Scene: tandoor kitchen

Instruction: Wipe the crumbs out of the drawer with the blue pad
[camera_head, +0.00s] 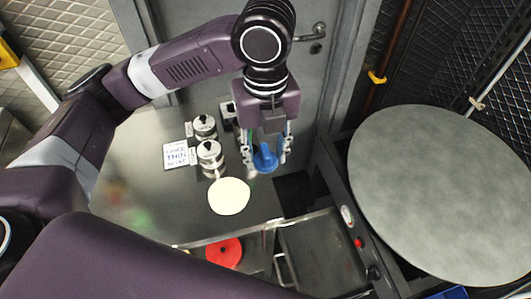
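My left gripper (266,153) hangs fingers-down above the far right part of the steel counter (150,205). A blue piece, which looks like the blue pad (264,160), sits between its fingertips, and the fingers appear closed on it. It looks held above the surface. In front of the counter's front edge is a dark grey metal area with a bar handle (283,270), which looks like the drawer (318,252); how far it is open is hard to tell. Crumbs are too small to make out. My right gripper is not in view.
Two lidded metal tins (210,153) (204,127), a white label card (177,156) and a pale flat disc (229,196) are on the counter. A red disc (223,252) lies lower, near the front. A large round grey plate (440,190) fills the right side.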

